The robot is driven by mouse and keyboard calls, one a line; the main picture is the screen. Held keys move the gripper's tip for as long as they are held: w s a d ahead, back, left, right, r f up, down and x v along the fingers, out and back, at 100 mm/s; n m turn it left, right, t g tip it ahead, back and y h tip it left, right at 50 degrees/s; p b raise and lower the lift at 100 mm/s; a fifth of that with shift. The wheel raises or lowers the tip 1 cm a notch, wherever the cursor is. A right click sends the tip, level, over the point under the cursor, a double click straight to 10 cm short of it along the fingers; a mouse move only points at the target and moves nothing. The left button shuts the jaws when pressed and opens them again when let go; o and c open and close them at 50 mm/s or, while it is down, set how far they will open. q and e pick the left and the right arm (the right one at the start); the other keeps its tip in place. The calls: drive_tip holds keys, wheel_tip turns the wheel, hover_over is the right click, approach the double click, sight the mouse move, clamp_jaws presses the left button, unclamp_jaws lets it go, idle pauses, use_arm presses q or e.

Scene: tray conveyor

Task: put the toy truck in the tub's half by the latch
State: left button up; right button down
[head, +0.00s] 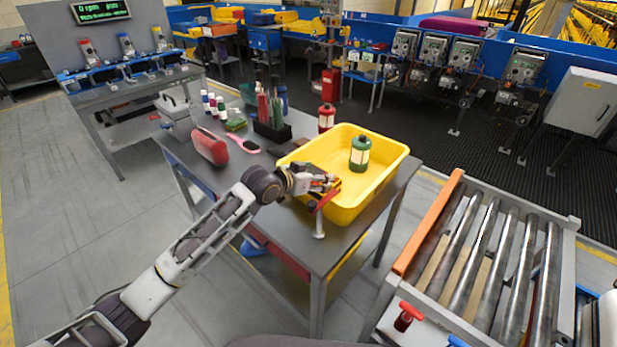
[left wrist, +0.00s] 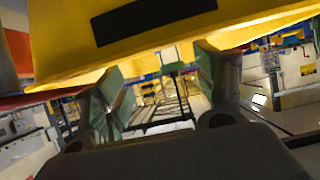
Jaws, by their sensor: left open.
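The yellow tub (head: 372,192) stands on the grey table. A green lantern (head: 360,153) stands inside it. My left gripper (head: 328,184) is at the tub's near left wall. In the left wrist view its two fingers (left wrist: 158,82) are apart with nothing seen between them. The tub's yellow wall (left wrist: 70,40), with a black label, fills the top of that view. A red bar (head: 324,200) shows just below the gripper by the tub; I cannot tell whether it is the latch. I cannot make out a toy truck. My right gripper is not in view.
A red lantern (head: 326,117) stands behind the tub. A red rounded object (head: 210,147), a pink brush (head: 242,140) and a dark holder with bottles (head: 272,130) stand on the table's left part. A roller conveyor (head: 480,255) with an orange side rail is at right.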

use_arm(q)
drive_tip(key=v, duration=0.2)
drive_tip(key=shift+s+a, duration=0.1)
drive_tip(key=shift+s, duration=0.1)
drive_tip(key=shift+s+a+r, duration=0.35)
drive_tip(key=shift+s+r, duration=0.05)
drive_tip(key=shift+s, duration=0.05)
idle(0.4)
drive_tip(key=shift+s+a, duration=0.1)
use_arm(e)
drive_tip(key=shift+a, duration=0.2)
